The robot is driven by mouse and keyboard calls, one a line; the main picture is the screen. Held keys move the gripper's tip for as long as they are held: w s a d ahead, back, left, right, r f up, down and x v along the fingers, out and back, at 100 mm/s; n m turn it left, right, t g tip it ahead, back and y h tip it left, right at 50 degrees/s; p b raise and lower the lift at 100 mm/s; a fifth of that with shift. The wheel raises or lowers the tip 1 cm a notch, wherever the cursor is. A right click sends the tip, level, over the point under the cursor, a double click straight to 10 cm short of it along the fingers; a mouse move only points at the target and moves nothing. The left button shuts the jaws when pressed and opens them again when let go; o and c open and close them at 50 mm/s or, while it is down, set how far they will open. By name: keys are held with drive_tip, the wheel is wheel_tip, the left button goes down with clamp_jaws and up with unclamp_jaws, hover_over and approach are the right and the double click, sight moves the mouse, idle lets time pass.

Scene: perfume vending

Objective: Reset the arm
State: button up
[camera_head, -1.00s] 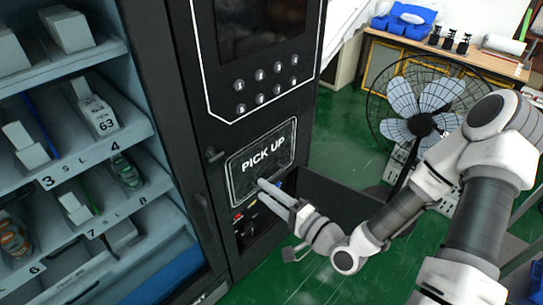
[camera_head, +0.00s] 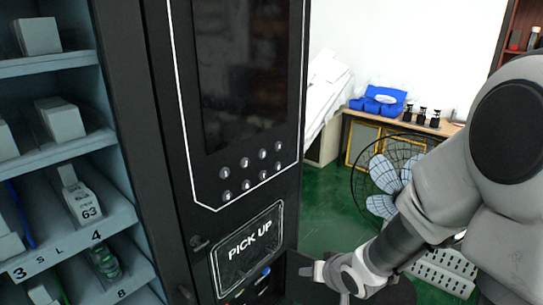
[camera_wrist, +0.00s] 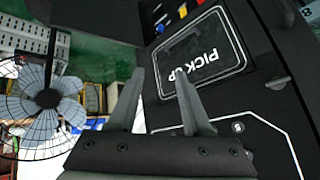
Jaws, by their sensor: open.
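My gripper (camera_wrist: 163,76) is open, with two separate grey fingers and nothing between them. In the head view its end shows only small at the bottom, beside the vending machine's open door flap. The black vending machine (camera_head: 240,180) has a white-outlined "PICK UP" panel (camera_head: 248,245). In the wrist view this panel (camera_wrist: 205,62) appears upside down beyond the fingers, apart from them. My arm fills the right side of the head view, bent, with a large elbow near the camera.
Shelves with white boxes (camera_head: 62,120) stand at the left. A fan (camera_head: 385,172) stands behind my arm, also seen in the wrist view (camera_wrist: 45,98). A wooden table (camera_head: 400,122) with blue bins (camera_head: 380,100) is at the back. Green floor (camera_head: 325,205) lies between machine and fan.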

drive_tip(key=s+d+r+h, duration=0.2)
drive_tip(key=d+r+h, duration=0.15)
drive_tip(key=r, duration=0.35)
drive_tip(key=s+r+g, duration=0.2)
drive_tip(key=s+r, duration=1)
drive_tip(key=s, duration=0.4)
drive_tip(key=shift+s+d+n+y, duration=0.15)
drive_tip(key=shift+s+n+y, duration=0.2)
drive_tip(key=shift+y, duration=0.1)
drive_tip(key=shift+f, duration=0.1)
